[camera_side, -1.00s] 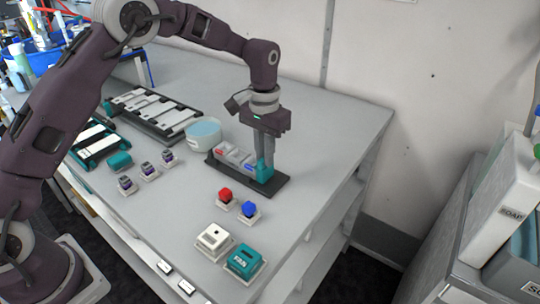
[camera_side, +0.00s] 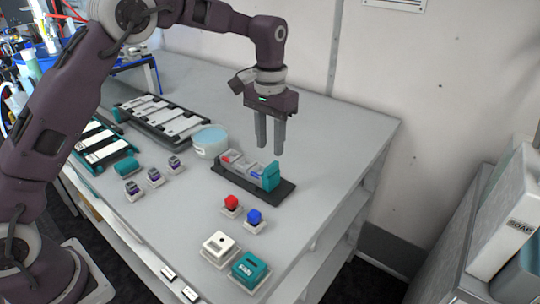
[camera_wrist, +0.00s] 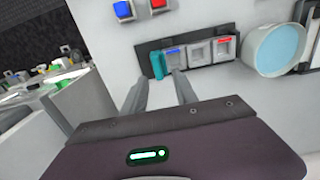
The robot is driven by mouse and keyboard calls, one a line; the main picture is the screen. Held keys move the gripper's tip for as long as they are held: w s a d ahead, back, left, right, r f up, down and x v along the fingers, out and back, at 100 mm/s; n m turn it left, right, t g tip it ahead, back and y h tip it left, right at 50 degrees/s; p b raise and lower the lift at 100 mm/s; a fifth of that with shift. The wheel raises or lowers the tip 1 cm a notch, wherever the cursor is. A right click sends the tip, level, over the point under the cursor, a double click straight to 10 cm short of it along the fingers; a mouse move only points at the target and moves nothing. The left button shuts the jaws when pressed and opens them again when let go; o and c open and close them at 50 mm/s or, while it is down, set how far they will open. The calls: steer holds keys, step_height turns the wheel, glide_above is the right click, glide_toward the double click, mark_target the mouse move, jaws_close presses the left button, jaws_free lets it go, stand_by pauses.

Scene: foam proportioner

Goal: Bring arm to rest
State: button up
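My gripper (camera_side: 270,146) hangs in the air above the right end of the proportioner, a grey unit on a black base (camera_side: 227,176) with a teal piece (camera_side: 271,177) at its right end. The two fingers point down with a gap between them and nothing in it. In the wrist view my gripper (camera_wrist: 160,82) also shows its fingers apart and empty. There the teal piece (camera_wrist: 157,65) stands beyond the fingertips, at the left end of the unit, beside compartments with blue and red marks.
A round tub with light blue contents (camera_side: 209,142) stands left of the unit. Red (camera_side: 231,202) and blue (camera_side: 254,217) buttons, a white block (camera_side: 219,245) and a teal block (camera_side: 249,268) sit in front. Racks (camera_side: 160,120) lie at the back left. The table's right side is clear.

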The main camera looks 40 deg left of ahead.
steer(key=shift+r, duration=0.6)
steer(key=shift+s+r, duration=0.15)
steer(key=shift+r, duration=0.05)
steer(key=s+a+r+t, duration=0.3)
steer(key=s+r, duration=1)
steer(key=s, duration=0.4)
steer(key=s+f+t, duration=0.2)
steer(key=s+f, duration=0.2)
steer(key=s, duration=1.2)
steer(key=shift+a+t, duration=0.3)
steer(key=shift+a, duration=0.05)
